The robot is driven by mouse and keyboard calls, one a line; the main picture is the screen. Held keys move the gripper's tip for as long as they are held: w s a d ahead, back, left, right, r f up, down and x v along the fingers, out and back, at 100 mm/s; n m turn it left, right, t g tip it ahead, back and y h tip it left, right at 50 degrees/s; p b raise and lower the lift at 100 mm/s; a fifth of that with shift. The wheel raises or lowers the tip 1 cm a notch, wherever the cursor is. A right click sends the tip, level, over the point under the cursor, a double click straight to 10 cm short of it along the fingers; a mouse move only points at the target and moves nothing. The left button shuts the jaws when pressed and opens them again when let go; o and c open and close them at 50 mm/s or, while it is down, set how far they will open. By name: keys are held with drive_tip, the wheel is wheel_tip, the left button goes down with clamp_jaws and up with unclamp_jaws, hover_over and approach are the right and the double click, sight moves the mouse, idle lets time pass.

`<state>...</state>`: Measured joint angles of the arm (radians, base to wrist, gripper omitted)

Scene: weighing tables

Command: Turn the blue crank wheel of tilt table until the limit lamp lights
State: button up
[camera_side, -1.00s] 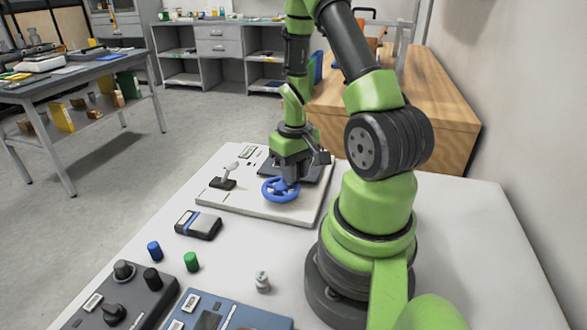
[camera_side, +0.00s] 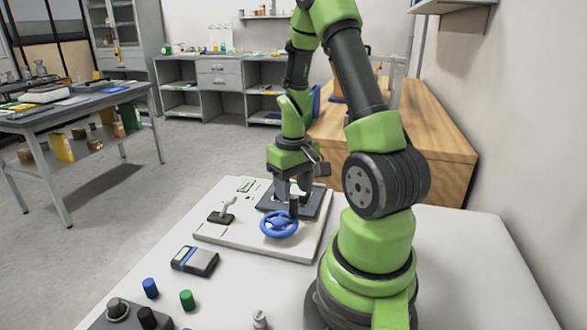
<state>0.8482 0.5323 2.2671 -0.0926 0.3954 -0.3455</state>
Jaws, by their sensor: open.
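The blue crank wheel (camera_side: 279,226) lies flat on the white base board (camera_side: 220,238) of the tilt table, near its front right. A dark upright handle (camera_side: 293,207) stands at the wheel's back right edge. A dark grey plate (camera_side: 313,203) lies behind the wheel. My gripper (camera_side: 292,190) is open, pointing down over the plate, just behind and above the handle. I cannot tell whether its fingertips touch the handle. No lit lamp can be made out on the board.
A blue and black box (camera_side: 195,261), a blue cylinder (camera_side: 150,288) and a green cylinder (camera_side: 187,300) are in front. The white table is clear at right.

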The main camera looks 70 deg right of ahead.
wheel_tip(320, 180, up, 5)
drive_tip(key=shift+r, duration=0.1)
idle(0.6)
drive_tip(key=w+a+r+n+t, duration=0.1)
drive_tip(key=w+a+r+t, duration=0.25)
drive_tip(key=a+r, duration=0.7)
drive_tip(key=s+a+r+n+t+y, duration=0.1)
drive_tip(key=s+a+r+t, duration=0.1)
drive_tip(key=a, duration=0.3)
drive_tip(key=s+a+r+n+t+y, duration=0.1)
drive_tip(key=s+a+r, duration=0.1)
drive_tip(key=a, duration=0.3)
drive_tip(key=shift+s+a+r+t, duration=0.15)
drive_tip(key=shift+s+a+t, duration=0.15)
drive_tip(key=shift+s, duration=0.35)
drive_tip(key=shift+d, duration=0.1)
